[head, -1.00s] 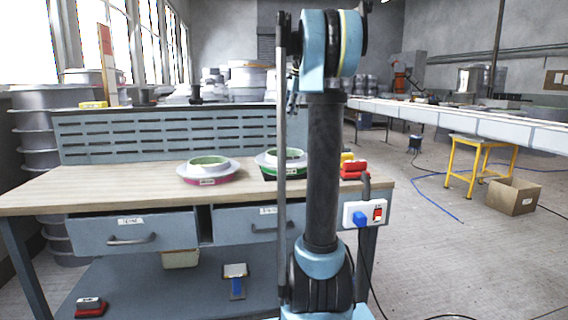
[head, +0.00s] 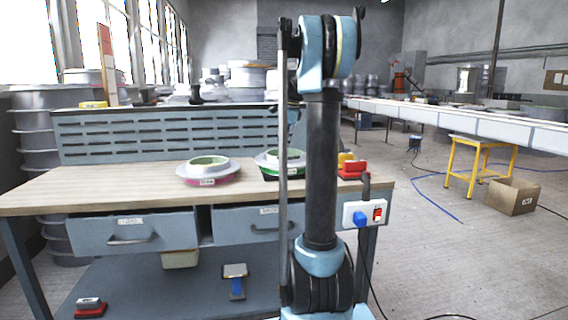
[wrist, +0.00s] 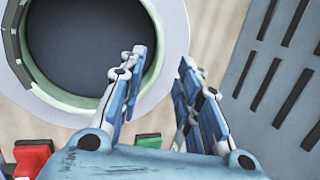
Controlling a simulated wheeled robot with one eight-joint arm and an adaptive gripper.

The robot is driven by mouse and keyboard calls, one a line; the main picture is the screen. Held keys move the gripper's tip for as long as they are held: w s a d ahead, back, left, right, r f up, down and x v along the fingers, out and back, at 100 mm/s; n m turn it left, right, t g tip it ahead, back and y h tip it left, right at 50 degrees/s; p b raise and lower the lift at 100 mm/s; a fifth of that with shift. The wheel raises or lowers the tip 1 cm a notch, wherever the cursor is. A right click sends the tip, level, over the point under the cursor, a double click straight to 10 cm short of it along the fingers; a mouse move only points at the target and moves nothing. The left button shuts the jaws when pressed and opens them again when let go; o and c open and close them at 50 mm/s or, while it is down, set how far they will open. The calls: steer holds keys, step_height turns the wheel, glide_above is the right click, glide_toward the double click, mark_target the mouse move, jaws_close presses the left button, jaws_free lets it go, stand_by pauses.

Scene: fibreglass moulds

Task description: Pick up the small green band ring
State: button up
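The small green band ring (head: 264,160) stands on the workbench, with a pale flange, a pale green inner rim and a green band low down. My arm partly hides it in the head view. In the wrist view a round mould with a white flange (wrist: 174,30) and dark centre fills the upper left; it appears to be this ring. My gripper (wrist: 162,60) is open and empty. Its left finger overlaps the ring's rim in the picture, and its right finger is outside the flange. I cannot tell the height between them.
A similar ring with a pink band (head: 208,172) stands left on the bench (head: 120,185). A red block (head: 352,170) lies right of the green ring and shows in the wrist view (wrist: 32,158); a small green item (wrist: 148,141) is near it. A slotted panel (head: 160,137) rises behind.

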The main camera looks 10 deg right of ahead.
mark_target(282, 149)
steer(key=shift+x, duration=2)
steer(key=shift+s, duration=0.1)
jaws_close()
steer(key=shift+r, duration=0.15)
